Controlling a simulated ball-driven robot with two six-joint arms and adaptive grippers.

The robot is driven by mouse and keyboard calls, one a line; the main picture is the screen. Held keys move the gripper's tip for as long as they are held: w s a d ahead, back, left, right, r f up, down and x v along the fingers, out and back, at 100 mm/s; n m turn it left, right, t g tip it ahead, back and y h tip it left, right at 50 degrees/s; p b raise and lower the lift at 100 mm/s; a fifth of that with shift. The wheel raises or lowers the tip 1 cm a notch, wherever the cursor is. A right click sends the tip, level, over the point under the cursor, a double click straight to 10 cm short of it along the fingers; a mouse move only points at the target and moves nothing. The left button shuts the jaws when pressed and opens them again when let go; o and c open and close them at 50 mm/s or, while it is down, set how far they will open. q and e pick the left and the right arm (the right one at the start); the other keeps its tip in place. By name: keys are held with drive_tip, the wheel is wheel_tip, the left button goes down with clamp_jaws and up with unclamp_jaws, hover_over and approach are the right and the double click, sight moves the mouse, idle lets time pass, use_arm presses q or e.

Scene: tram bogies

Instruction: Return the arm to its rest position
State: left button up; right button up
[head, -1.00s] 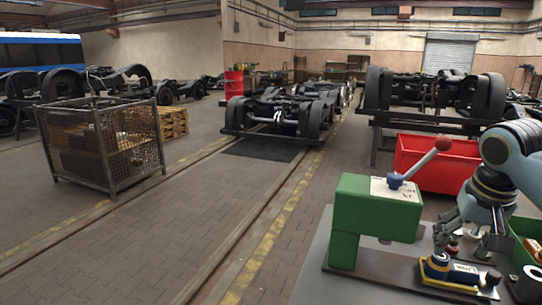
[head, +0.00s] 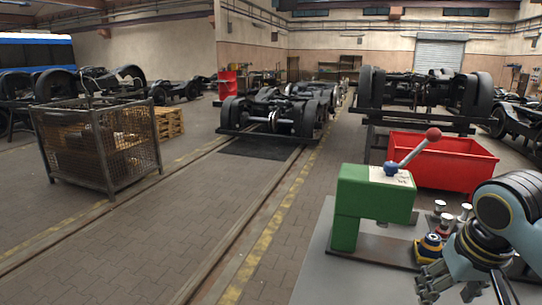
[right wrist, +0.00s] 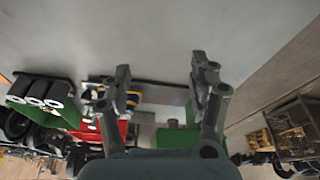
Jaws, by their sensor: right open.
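My right arm comes in at the lower right of the head view, bent over the grey bench (head: 345,282). My right gripper (head: 447,284) is open and nothing shows between its fingers. In the right wrist view the two fingers (right wrist: 161,82) stand wide apart, with the grey bench top behind them. The gripper is in front of the green lever press (head: 372,197) and to its right. My left arm and gripper are not in view.
The press has a red-knobbed lever (head: 420,145). A yellow and blue item (head: 429,249) and several silver-topped parts (head: 446,222) stand close behind my right gripper. A red bin (head: 440,165) is beyond the bench. A mesh crate (head: 98,150) stands left; the floor between is clear.

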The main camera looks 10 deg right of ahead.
drive_tip(key=s+a+n, duration=0.2)
drive_tip(key=s+a, duration=0.2)
drive_tip(key=s, duration=0.4)
drive_tip(key=s+a+n, duration=0.2)
drive_tip(key=s+a, duration=0.2)
drive_tip(key=s, duration=0.5)
drive_tip(key=s+d+f+b, duration=0.15)
drive_tip(key=f+b, duration=0.45)
drive_tip(key=f, duration=1.4)
drive_tip(key=s+d+f+b, duration=0.15)
drive_tip(key=f+b, duration=0.35)
drive_tip(key=f, duration=1.5)
use_arm(q)
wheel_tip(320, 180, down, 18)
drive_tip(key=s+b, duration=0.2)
drive_tip(key=b, duration=0.5)
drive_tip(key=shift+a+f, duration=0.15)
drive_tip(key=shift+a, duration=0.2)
use_arm(e)
drive_tip(key=s+f+g, duration=0.2)
drive_tip(key=s+f, duration=1.5)
drive_tip(key=f, duration=0.3)
drive_tip(key=shift+s+d+f, duration=0.15)
drive_tip(key=shift+d+f, duration=0.2)
drive_tip(key=shift+d, duration=0.1)
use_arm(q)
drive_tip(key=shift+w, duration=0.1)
use_arm(e)
drive_tip(key=shift+m, duration=0.3)
